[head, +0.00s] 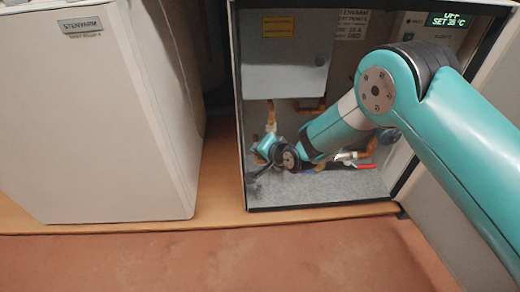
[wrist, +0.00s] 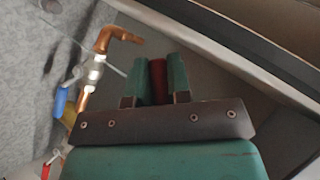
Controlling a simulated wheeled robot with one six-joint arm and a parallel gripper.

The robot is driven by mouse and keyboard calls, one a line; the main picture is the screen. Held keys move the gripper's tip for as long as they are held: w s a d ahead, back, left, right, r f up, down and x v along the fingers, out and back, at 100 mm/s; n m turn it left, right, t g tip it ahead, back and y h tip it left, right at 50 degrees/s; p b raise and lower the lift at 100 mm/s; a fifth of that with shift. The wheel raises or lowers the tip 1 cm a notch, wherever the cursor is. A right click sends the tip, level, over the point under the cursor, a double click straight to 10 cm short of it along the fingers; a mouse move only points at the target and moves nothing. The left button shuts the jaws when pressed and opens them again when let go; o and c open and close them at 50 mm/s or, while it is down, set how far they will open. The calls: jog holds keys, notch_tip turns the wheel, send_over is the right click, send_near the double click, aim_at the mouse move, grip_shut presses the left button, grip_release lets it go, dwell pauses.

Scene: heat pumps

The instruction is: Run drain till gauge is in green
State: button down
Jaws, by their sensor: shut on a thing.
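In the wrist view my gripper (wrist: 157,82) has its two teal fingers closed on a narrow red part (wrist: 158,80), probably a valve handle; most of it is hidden. In the head view my gripper (head: 256,176) is low at the left side of the open cabinet (head: 241,110), near its floor. What it grips cannot be made out there. I cannot make out a gauge face or its green band in either view; my arm covers part of the cabinet.
A red lever (head: 365,166) shows right of my gripper. Copper pipe (wrist: 104,40) and a blue handle (wrist: 60,102) are left of the fingers. A closed white unit (head: 100,120) stands left; the front floor (head: 200,265) is clear.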

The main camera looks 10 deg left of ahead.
jog(key=c, duration=1.1)
grip_release()
jog(key=p+v, duration=0.6)
jog(key=v, duration=1.1)
jog(key=shift+s+d+r, duration=0.1)
jog(key=shift+d, duration=0.1)
